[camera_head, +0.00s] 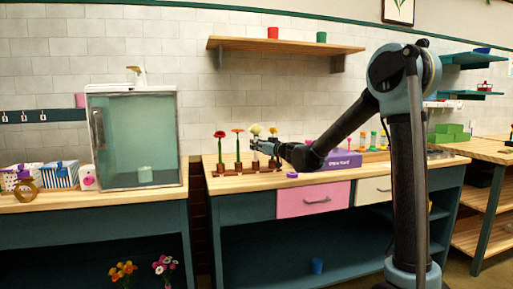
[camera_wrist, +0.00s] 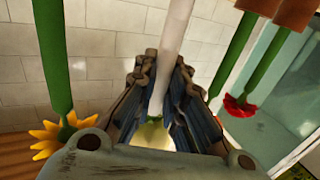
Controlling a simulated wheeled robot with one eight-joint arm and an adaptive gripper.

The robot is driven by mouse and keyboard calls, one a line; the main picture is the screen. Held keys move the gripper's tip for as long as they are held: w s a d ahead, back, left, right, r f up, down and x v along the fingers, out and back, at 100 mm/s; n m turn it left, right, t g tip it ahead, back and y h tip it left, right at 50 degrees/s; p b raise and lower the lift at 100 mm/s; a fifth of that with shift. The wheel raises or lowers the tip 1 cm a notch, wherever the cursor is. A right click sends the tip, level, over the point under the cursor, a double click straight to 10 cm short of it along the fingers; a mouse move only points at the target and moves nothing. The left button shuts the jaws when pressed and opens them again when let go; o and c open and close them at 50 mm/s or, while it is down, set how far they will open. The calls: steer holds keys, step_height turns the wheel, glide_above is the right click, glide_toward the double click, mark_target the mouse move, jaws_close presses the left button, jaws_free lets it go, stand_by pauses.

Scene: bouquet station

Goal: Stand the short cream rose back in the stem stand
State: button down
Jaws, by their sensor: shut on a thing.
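My gripper (camera_head: 260,147) is at the stem stand on the middle counter. In the wrist view my gripper (camera_wrist: 160,95) is shut on the pale stem of the cream rose (camera_wrist: 152,136), with its bloom partly hidden behind the fingers. In the head view the cream rose (camera_head: 257,129) shows upright just above my gripper. The brown stem stand (camera_head: 235,173) holds red and orange flowers to the left. A corner of the stand (camera_wrist: 287,12) shows in the wrist view. I cannot tell whether the held stem's foot is in the stand.
A red flower (camera_wrist: 240,105) and a yellow-orange flower (camera_wrist: 60,132) stand close on either side of my gripper. A purple box (camera_head: 340,160) and a small purple disc (camera_head: 292,175) are to the right. A glass cabinet (camera_head: 137,135) stands left. A shelf (camera_head: 285,46) hangs above.

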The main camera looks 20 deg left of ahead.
steer(key=shift+f, duration=0.4)
stand_by(0.4)
steer(key=c, duration=1)
jaws_free()
steer(key=shift+d, duration=0.1)
steer(key=v, duration=0.8)
steer(key=shift+s+d, duration=0.3)
stand_by(0.3)
stand_by(0.5)
